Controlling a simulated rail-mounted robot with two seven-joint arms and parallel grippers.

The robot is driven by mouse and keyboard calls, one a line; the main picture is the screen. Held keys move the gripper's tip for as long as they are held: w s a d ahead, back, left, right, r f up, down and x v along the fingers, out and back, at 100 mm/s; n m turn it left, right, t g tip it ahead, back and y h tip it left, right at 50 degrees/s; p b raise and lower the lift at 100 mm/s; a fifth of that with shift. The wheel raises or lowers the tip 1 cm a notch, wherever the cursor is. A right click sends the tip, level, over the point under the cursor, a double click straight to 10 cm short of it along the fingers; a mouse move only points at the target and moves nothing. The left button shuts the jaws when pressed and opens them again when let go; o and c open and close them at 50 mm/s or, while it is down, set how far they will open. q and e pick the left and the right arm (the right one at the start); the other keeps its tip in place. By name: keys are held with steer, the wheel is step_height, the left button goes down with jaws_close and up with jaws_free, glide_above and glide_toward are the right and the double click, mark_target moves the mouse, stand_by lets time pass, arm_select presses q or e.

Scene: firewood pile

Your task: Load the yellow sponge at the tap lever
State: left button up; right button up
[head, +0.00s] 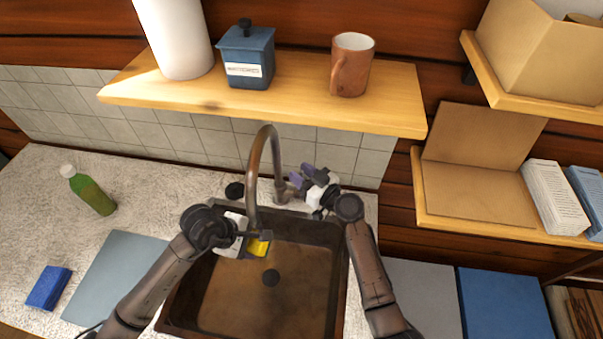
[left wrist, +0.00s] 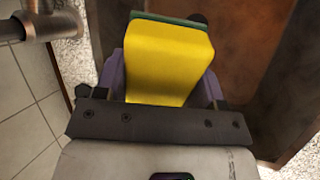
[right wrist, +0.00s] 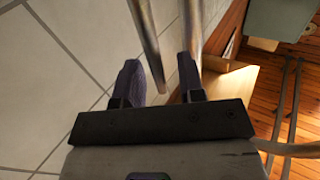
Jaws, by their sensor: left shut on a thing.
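The yellow sponge (head: 258,247), with a green layer on its far side, is in my left gripper (head: 256,238) over the left part of the sink. In the left wrist view the sponge (left wrist: 168,62) fills the space between the purple fingers. My right gripper (head: 305,175) is beside the tap's base, its purple fingers apart. In the right wrist view a slim metal bar (right wrist: 146,38), perhaps the tap lever, reaches between the open fingers; I cannot tell if they touch it. The curved tap (head: 254,170) rises between my arms. The lever is hard to make out in the head view.
The brown sink (head: 310,265) lies below both grippers, with a dark drain. A green bottle (head: 90,190), a blue sponge (head: 48,287) and a grey-blue mat (head: 115,265) are on the counter to the left. A wooden shelf (head: 300,98) with a mug hangs above.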

jaws_close()
stand_by(0.4)
